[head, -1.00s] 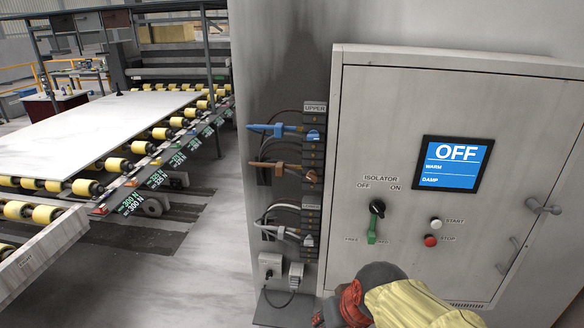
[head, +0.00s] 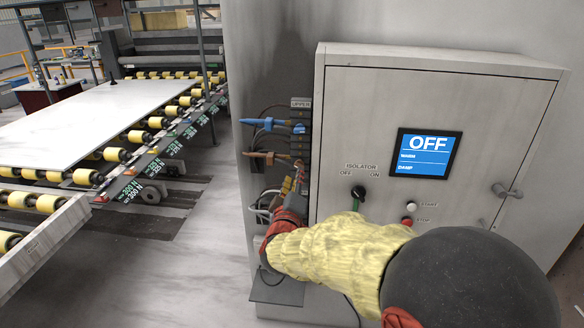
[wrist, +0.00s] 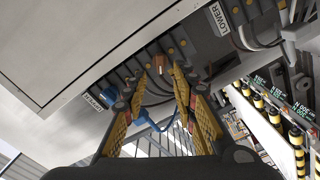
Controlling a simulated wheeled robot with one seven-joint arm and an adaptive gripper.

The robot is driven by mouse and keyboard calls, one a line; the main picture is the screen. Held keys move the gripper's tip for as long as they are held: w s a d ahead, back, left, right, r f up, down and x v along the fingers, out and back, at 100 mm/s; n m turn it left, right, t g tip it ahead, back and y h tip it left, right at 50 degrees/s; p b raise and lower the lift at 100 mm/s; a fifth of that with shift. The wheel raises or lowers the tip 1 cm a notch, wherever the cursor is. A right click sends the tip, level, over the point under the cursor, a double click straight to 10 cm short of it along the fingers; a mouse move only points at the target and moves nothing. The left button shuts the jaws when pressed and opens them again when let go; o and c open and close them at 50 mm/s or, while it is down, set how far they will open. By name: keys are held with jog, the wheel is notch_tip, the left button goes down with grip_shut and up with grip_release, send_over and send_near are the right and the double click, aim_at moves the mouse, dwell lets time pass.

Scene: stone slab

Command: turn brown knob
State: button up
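The brown knob (head: 262,155) is a lever-shaped handle on the dark valve strip at the cabinet's left, below a blue handle (head: 268,124). My gripper (head: 291,184) is just below the brown knob in the head view, partly hidden behind my arm. In the wrist view my gripper (wrist: 170,70) has its two yellow-padded fingers apart. The brown knob (wrist: 181,84) shows there near the right fingertip; I cannot tell whether they touch. The blue handle (wrist: 150,122) shows between the fingers, farther down the picture.
White handles (head: 262,208) sit lower on the strip, partly hidden. A roller conveyor (head: 120,150) with a slab stands left.

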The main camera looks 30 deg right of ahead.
aim_at(298, 164)
jog(key=shift+x, duration=3.95)
jog(key=shift+a, duration=0.1)
jog(key=shift+c, duration=1.3)
jog(key=c, duration=0.4)
grip_shut()
